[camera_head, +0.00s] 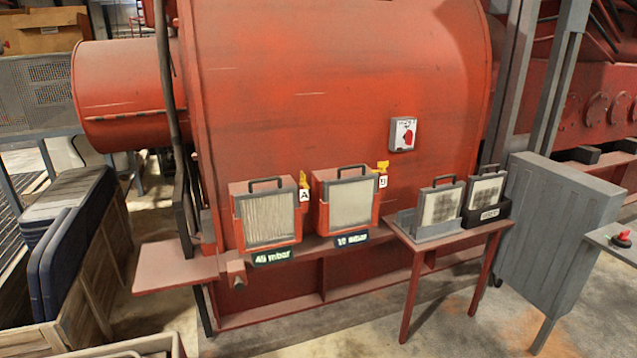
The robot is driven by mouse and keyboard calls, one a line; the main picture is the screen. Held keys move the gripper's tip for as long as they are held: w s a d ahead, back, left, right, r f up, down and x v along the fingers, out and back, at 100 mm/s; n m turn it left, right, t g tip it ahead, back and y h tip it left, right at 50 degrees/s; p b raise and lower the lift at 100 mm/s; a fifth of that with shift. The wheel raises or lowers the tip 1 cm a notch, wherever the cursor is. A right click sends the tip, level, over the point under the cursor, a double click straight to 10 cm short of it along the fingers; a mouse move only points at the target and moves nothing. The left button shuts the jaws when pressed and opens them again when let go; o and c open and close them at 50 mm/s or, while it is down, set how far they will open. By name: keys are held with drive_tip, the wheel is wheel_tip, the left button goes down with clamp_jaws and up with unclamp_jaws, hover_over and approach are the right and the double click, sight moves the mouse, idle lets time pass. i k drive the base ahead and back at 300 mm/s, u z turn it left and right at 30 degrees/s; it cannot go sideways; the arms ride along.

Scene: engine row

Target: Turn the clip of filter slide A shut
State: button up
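Filter slide A (270,220) is a pale pleated panel with a dark top handle, seated in a red housing on the red engine's ledge. A white tag A (305,196) is on the housing's right side. The small yellow clip of slide A (303,179) is just above this tag and looks more upright than the clip of slide B (382,166), which looks level. The clip is too small to tell whether it is shut. The display under slide A (272,257) seems to read 45 mbar. My gripper is not in view.
Slide B (350,204) stands right of A; its display (351,239) seems to read 10 mbar. A small red table (430,247) holds two dirty-looking filters in a grey tray (407,222) and a black box (489,214). A grey cabinet (560,225) is further right. Floor in front is clear.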

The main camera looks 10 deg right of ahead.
sight(303, 177)
drive_tip(key=u, duration=0.15)
drive_tip(key=i, duration=0.9)
drive_tip(key=z, duration=1)
drive_tip(key=k, duration=0.15)
drive_tip(key=u, duration=3)
